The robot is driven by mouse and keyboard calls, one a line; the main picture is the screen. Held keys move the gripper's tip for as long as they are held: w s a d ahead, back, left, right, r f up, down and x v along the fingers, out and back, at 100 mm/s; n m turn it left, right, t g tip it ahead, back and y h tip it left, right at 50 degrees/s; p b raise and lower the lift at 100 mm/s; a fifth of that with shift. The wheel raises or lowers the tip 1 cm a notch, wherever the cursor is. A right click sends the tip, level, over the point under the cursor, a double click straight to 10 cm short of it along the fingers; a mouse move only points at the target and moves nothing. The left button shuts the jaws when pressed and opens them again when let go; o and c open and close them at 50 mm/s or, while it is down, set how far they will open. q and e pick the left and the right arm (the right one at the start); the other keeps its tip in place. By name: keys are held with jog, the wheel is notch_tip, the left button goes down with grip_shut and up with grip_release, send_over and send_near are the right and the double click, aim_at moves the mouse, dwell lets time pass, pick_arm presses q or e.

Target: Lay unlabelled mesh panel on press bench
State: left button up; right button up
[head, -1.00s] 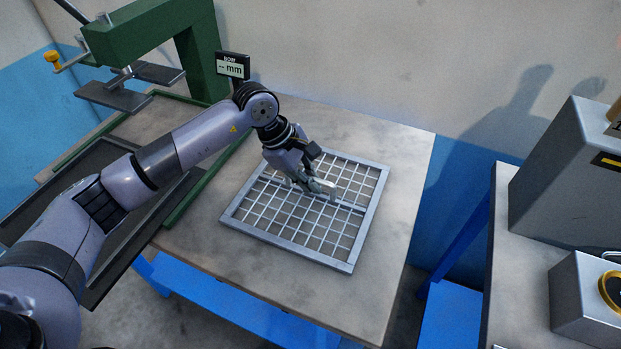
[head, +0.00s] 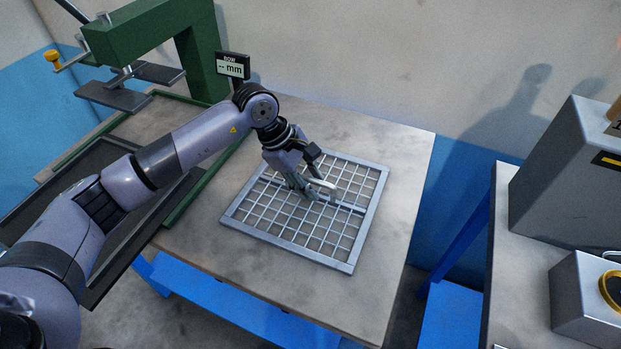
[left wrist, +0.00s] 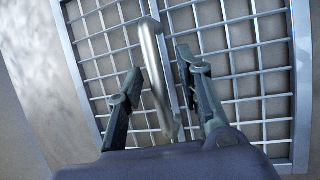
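A grey-framed mesh panel (head: 292,256) lies flat on the grey bench top (head: 385,265), with a wide grid and a centre bar. No label shows on its visible parts. A metal handle (left wrist: 153,75) stands up from the panel's middle. My left gripper (head: 316,189) is low over the panel's centre. In the left wrist view its fingers (left wrist: 158,70) are apart, one on each side of the handle, with gaps visible. It hides part of the mesh in the head view. My right gripper is not in view.
A green press (head: 203,60) stands at the back left, with a small display (head: 232,66) reading "-- mm". A dark tray (head: 115,220) lies along the left side. Another table (head: 515,265) with grey boxes is at the right. Bare bench top surrounds the panel.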

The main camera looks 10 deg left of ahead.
pick_arm(q)
jog(key=v, duration=1.2)
jog(key=shift+r, duration=0.1)
